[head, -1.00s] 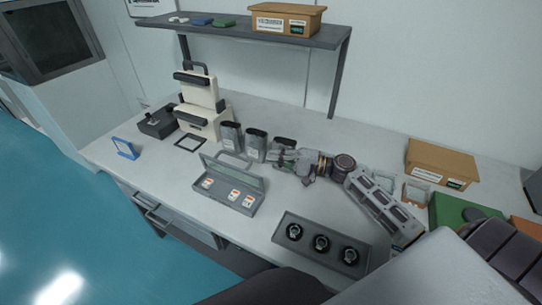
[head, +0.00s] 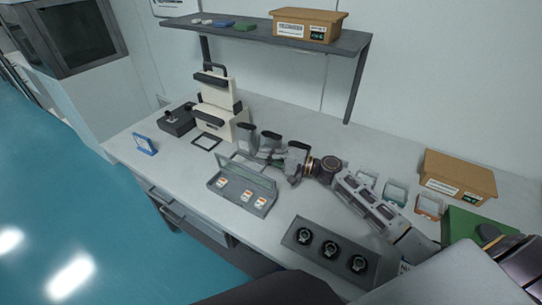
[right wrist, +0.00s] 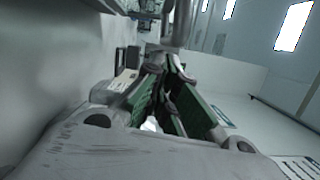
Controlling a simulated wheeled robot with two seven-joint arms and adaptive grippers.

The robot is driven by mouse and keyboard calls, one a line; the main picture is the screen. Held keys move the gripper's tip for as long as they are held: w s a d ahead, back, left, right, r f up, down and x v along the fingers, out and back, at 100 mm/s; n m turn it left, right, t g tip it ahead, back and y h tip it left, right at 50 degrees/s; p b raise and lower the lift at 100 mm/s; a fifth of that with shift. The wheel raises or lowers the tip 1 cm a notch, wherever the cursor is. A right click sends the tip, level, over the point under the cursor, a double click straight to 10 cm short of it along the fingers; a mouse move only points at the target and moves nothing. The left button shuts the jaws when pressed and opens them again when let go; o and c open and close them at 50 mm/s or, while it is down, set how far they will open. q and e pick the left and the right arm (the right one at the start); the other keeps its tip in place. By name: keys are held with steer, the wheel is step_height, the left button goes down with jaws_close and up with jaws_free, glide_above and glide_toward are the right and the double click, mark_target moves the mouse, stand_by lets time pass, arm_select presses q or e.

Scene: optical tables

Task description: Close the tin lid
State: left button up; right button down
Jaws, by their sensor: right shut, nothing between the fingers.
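The grey tin (head: 232,204) sits on the bench with several small white-and-orange items inside. Its lid (head: 250,172), a framed panel that looks see-through, stands raised along the tin's back edge, so the tin is open. My right gripper (head: 263,156) reaches in from the right, with its fingers shut and empty just behind the raised lid. Whether they touch the lid I cannot tell. In the right wrist view the green-padded fingers (right wrist: 166,88) come together, and I cannot make out the tin there. My left gripper is not in view.
Grey canisters (head: 247,137) stand close behind my right gripper. A grey tray (head: 322,262) with round black items lies in front of my right arm. A cardboard box (head: 457,177) is at the back right. A shelf (head: 345,42) hangs above.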

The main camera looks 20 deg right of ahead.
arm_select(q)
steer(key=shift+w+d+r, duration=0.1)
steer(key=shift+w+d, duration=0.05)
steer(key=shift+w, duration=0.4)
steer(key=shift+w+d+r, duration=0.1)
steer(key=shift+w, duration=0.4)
arm_select(e)
steer(key=shift+w+a, duration=0.2)
steer(key=shift+a, duration=0.05)
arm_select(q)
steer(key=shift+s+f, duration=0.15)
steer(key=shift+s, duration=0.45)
arm_select(e)
steer(key=shift+s+a+r+n, duration=0.15)
steer(key=shift+a+r+n, duration=0.1)
steer(key=shift+n, duration=0.15)
